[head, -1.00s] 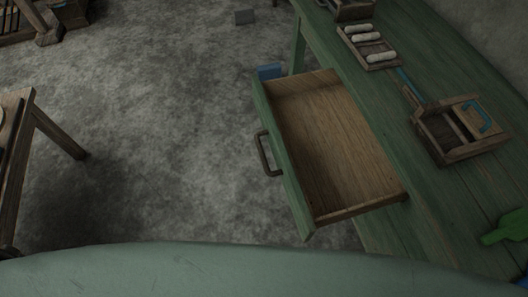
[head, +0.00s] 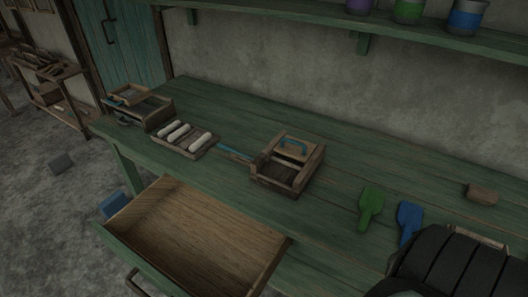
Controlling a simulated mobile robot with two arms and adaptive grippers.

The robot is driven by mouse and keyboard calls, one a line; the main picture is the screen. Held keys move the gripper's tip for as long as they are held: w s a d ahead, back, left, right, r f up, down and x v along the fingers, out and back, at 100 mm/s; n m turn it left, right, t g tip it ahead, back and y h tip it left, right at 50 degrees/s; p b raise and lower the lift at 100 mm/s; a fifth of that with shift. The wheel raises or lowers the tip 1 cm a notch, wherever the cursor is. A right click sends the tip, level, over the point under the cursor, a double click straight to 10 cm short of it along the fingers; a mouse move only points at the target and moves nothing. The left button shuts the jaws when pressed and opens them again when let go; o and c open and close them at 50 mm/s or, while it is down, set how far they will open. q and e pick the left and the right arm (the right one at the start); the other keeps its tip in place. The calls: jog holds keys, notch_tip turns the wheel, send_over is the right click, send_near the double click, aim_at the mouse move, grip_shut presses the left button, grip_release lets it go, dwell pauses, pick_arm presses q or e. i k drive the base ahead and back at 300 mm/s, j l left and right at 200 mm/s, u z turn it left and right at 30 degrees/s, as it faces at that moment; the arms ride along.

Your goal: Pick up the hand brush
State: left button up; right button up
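I cannot make out the hand brush for certain. A green short-handled, flat tool (head: 370,207) and a blue one like it (head: 409,221) lie on the right part of the green workbench (head: 345,245). A small brown block (head: 482,194) lies further right; its details are too small to tell whether it has bristles. Neither of my grippers shows in the head view.
An open, empty drawer (head: 200,243) juts from the bench front. A tray of white rolls (head: 184,138) and another wooden box (head: 139,104) stand left. A large black ribbed shape (head: 448,267) covers the lower right corner. A shelf (head: 310,27) with paint-like tins hangs above.

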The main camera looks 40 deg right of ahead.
aim_at(484, 196)
jog(key=z, duration=2.85)
